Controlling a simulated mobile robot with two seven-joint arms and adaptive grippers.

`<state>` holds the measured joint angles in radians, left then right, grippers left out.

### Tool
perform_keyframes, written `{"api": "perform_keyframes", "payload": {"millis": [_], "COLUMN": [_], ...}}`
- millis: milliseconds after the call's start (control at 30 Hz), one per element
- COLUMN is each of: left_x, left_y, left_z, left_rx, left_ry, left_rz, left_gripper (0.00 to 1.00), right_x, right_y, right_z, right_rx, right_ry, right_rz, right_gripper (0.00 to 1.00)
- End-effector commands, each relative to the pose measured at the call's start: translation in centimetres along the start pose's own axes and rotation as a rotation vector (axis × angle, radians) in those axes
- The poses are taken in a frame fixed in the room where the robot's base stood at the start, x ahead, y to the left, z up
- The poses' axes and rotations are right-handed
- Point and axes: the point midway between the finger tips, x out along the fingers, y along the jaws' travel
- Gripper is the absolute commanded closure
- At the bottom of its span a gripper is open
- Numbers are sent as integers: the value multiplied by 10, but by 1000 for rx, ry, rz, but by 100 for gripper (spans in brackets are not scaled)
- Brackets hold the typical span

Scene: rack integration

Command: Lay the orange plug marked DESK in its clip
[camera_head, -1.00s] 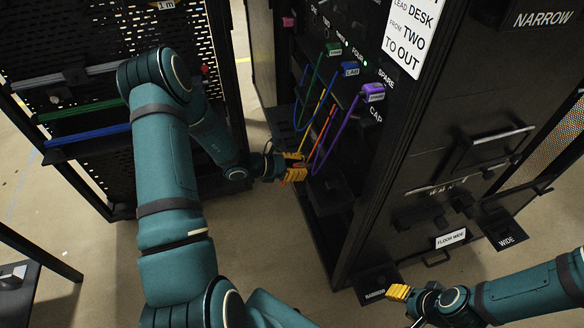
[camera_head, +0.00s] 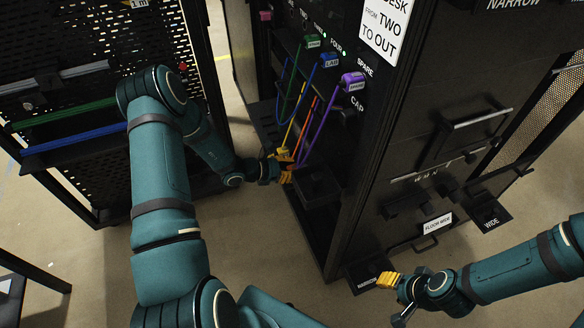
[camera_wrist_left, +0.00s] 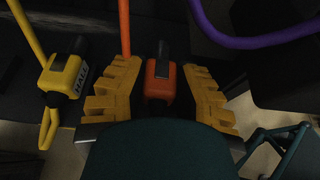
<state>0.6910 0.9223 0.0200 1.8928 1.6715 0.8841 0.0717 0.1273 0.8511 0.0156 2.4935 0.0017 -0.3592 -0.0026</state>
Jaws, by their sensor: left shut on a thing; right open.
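My left gripper (camera_head: 285,165) reaches into the lower part of the black rack. A yellow plug marked HALL (camera_wrist_left: 67,78) lies to the left of the gripper in the wrist view. My right gripper (camera_head: 388,281) is open and empty, low at the right, in front of the rack.
Green (camera_head: 313,41), blue (camera_head: 329,60) and purple (camera_head: 353,81) plugs sit in the rack's panel, their cables hanging close to my left gripper. A sign (camera_head: 387,27) reads DESK, FROM TWO TO OUT. A perforated rack (camera_head: 60,90) with coloured bars stands left. Floor between is clear.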

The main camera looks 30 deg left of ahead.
Motion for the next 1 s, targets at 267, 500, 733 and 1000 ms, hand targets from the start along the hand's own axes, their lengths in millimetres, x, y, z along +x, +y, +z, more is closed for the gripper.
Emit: {"api": "perform_keyframes", "payload": {"millis": [267, 500, 733, 1000], "left_x": [0, 0, 0, -15], "left_y": [0, 0, 0, 1], "left_z": [0, 0, 0, -1], "left_rx": [0, 0, 0, -1], "left_ry": [1, 1, 1, 2], "left_rz": [0, 0, 0, 3], "left_gripper": [100, 48, 44, 44], "right_x": [0, 0, 0, 0], "right_y": [0, 0, 0, 0], "right_z": [0, 0, 0, 0], "right_rx": [0, 0, 0, 0], "right_ry": [0, 0, 0, 0], "right_rz": [0, 0, 0, 0], "right_gripper": [53, 53, 53, 53]}}
